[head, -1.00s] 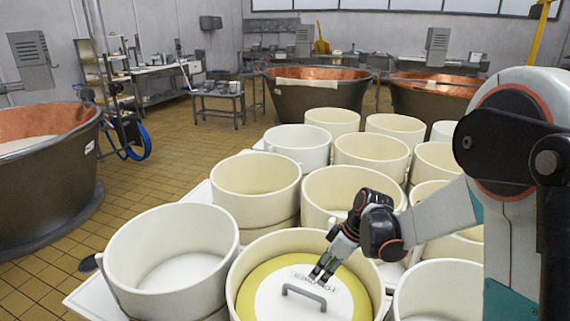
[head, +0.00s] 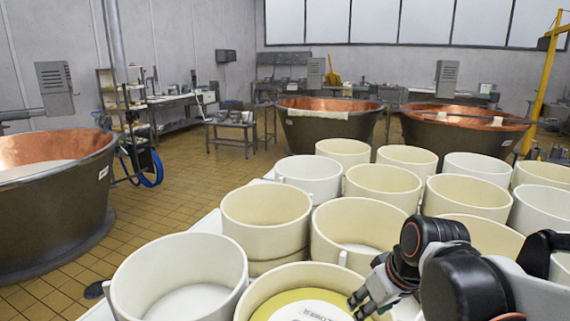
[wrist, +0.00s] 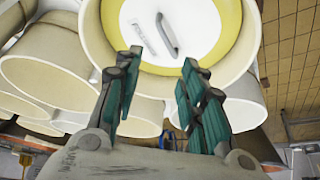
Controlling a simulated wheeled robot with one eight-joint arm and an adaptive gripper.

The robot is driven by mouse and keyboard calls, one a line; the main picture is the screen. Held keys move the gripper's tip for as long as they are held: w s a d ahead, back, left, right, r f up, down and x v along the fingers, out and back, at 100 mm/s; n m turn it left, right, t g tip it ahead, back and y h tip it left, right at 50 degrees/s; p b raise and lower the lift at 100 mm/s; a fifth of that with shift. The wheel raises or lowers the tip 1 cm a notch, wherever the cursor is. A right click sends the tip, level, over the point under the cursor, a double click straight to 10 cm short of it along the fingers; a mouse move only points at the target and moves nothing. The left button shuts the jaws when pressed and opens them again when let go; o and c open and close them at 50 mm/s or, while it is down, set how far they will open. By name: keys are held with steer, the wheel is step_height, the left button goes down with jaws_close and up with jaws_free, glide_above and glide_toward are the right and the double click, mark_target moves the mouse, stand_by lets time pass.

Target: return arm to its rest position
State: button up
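My gripper (head: 361,302) is at the bottom right of the head view, over the right rim of a cream tub (head: 262,290). In the wrist view my gripper (wrist: 158,62) has its two fingers spread apart with nothing between them. Ahead of the fingers is the same tub, holding a yellow disc with a white lid (wrist: 165,30) on it. The lid has a grey handle (wrist: 167,34) and dark lettering.
Several cream and white tubs (head: 265,212) crowd the table around my arm. Copper vats (head: 328,118) stand behind, and another vat (head: 50,190) stands at the left. The tiled floor (head: 130,215) between is largely clear.

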steer(key=s+d+r+m+t+h, duration=0.1)
steer(key=s+d+r+m+t, duration=0.1)
steer(key=s, duration=0.8)
steer(key=shift+d+m+t+h, duration=0.4)
steer(key=shift+d+m, duration=0.05)
steer(key=shift+m, duration=0.75)
